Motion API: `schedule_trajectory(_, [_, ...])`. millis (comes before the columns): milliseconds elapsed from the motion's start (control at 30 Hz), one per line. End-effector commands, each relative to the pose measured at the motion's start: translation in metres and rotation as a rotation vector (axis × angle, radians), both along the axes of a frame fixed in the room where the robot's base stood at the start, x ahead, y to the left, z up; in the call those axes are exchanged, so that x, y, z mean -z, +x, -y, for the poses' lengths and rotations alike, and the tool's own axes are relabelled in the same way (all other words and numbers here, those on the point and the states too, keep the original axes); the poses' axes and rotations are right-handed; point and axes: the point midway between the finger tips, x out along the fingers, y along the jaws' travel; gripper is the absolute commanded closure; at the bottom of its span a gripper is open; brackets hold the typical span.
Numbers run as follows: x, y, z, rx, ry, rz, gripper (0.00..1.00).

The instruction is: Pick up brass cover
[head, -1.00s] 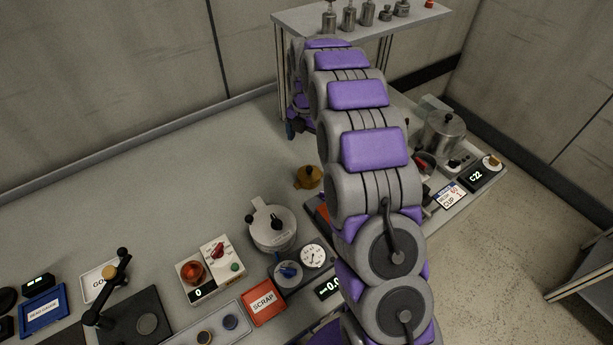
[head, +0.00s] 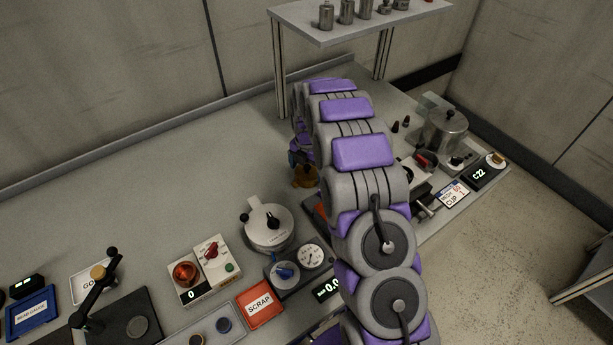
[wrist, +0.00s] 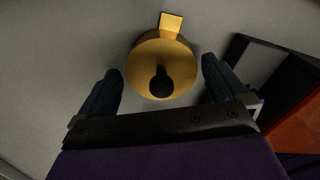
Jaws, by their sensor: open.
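The brass cover (wrist: 148,55) is a round yellow-gold piece with a black knob and a square tab on its far side. It stands on the grey bench and also shows in the head view (head: 303,178), partly hidden by my arm. My gripper (wrist: 162,82) is open, with one dark finger to the left of the cover and one to the right. The near part of the cover and its knob lie between the fingertips. Gaps show on both sides, so neither finger appears to touch it. In the head view my gripper (head: 298,158) is just above the cover, mostly hidden by my arm.
A silver lidded pot (head: 267,226) and a red SCRAP tray (head: 260,304) stand nearer on the bench. A raised shelf (head: 345,28) with metal weights is behind my arm. A dark-edged box with orange (wrist: 296,125) lies right of the gripper. Bench left of the cover is clear.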

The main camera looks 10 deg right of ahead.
Motion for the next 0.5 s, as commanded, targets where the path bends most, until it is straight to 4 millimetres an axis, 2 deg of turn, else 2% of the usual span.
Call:
schedule_trajectory(33, [0.0098,-0.0006,-0.0002,0.000,-0.001,-0.002,0.00])
schedule_trajectory(100, [0.0158,-0.0009,-0.0009,0.000,-0.001,-0.003,0.00])
schedule_trajectory(333, [0.0166,-0.0011,-0.0018,0.000,-0.002,-0.002,0.00])
schedule_trajectory(500, [0.0168,-0.0010,-0.0018,0.000,-0.002,-0.002,0.15])
